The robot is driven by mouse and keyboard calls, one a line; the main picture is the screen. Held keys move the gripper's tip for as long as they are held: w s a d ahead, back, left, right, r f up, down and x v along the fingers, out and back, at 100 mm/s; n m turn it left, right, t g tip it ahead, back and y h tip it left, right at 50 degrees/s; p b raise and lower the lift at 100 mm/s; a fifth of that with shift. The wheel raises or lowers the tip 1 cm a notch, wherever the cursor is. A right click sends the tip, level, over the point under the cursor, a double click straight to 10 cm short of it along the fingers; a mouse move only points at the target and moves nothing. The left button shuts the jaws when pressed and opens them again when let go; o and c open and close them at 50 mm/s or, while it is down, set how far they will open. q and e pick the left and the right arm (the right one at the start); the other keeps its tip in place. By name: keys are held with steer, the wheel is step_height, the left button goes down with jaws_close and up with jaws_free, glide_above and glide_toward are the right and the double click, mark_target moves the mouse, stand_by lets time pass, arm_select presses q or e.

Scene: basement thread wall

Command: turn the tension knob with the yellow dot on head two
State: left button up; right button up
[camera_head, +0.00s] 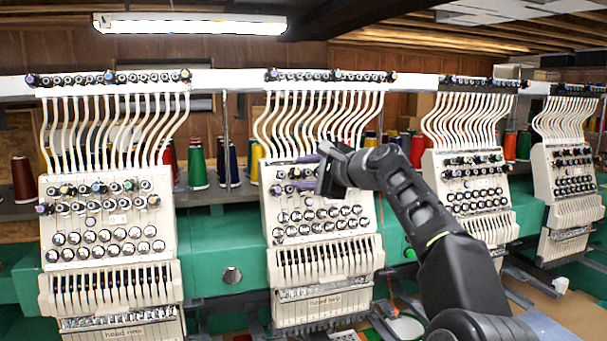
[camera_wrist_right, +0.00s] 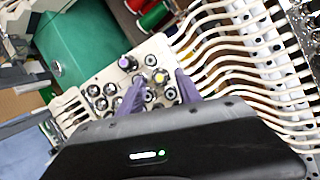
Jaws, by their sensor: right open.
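Head two (camera_head: 330,240) is the cream embroidery head at centre left in the head view, with rows of tension knobs on its panel. My right gripper (camera_head: 304,172) is at the upper part of this panel, and its arm hides some of the upper knobs. In the right wrist view my right gripper (camera_wrist_right: 158,88) shows two purple fingers, apart and open. A knob with a yellow dot (camera_wrist_right: 160,76) shows between the fingertips; whether they touch it I cannot tell. A knob with a purple dot (camera_wrist_right: 127,62) sits to its left. My left gripper is not in view.
Head one (camera_head: 110,225) stands to the left, and two more heads (camera_head: 470,190) stand to the right. White thread tubes (camera_head: 310,120) run down into head two from the top rail. Coloured thread spools (camera_head: 198,165) stand behind.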

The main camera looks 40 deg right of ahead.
steer(key=b+v, duration=0.2)
steer(key=v, duration=0.5)
steer(key=shift+s, duration=0.35)
